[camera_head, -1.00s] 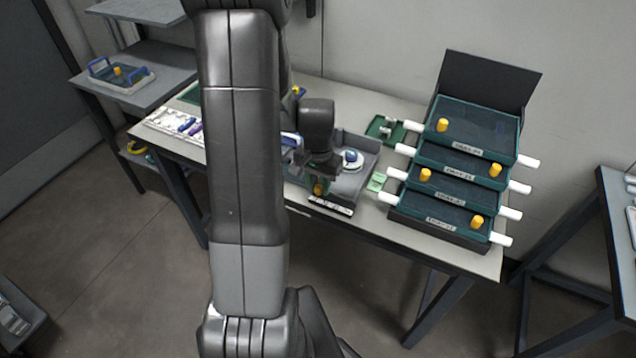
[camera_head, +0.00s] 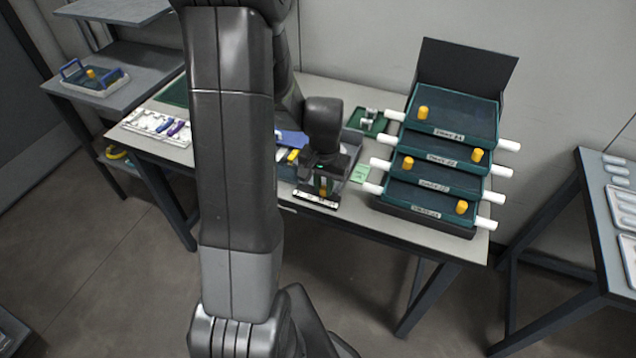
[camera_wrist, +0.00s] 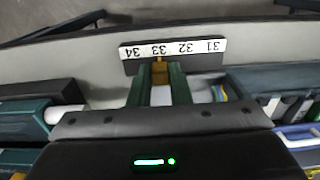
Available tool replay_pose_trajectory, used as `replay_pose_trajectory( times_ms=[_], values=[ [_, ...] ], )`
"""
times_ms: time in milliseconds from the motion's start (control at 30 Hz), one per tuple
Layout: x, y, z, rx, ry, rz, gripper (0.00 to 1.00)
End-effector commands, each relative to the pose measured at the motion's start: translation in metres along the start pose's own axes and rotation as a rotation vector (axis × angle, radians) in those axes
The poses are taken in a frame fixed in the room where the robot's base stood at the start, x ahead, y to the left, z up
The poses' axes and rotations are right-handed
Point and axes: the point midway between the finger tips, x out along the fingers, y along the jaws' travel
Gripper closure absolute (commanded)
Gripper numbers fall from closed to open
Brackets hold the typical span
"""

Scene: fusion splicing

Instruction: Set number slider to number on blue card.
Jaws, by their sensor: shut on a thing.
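The number slider is a dark bar with a white number strip (camera_wrist: 185,47) at the front edge of the bench. In the wrist view its numbers 34, 33, 32 and 31 run left to right, upside down. My gripper (camera_wrist: 160,82) has its green fingers closed around the slider's orange knob (camera_wrist: 160,70). The knob's thin pointer lies at about 33. In the head view my gripper (camera_head: 323,186) stands over the number strip (camera_head: 316,199). A blue flat piece (camera_head: 291,139) shows partly behind my arm; I cannot tell whether it is the blue card, and no number on it is readable.
Stacked green drawers (camera_head: 440,150) with orange knobs and white side handles stand to the right. A pale green card (camera_head: 360,173) and a green fixture (camera_head: 368,121) lie near them. A white tray with purple pieces (camera_head: 158,126) is at left. My arm hides the bench's middle.

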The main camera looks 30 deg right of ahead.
Motion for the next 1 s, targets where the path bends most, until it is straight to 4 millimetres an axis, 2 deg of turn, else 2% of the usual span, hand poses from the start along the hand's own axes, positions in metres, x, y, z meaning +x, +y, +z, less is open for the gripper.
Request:
replay_pose_trajectory(
  times_ms=[133, 167, 233, 267, 533, 667, 867, 1000],
  values=[
    [-0.001, 0.000, -0.001, -0.001, 0.002, 0.000, 1.00],
    [-0.001, 0.000, -0.001, -0.001, 0.002, 0.000, 0.77],
    [-0.001, 0.000, -0.001, -0.001, 0.002, 0.000, 0.63],
    [-0.001, 0.000, -0.001, -0.001, 0.002, 0.000, 0.60],
    [-0.001, 0.000, 0.000, 0.000, 0.001, 0.000, 0.60],
    [-0.008, -0.001, -0.001, 0.000, 0.002, 0.000, 0.60],
    [-0.041, -0.001, -0.001, 0.000, 0.006, -0.001, 0.60],
    [-0.072, -0.001, -0.002, 0.000, 0.008, -0.002, 0.60]
  ],
)
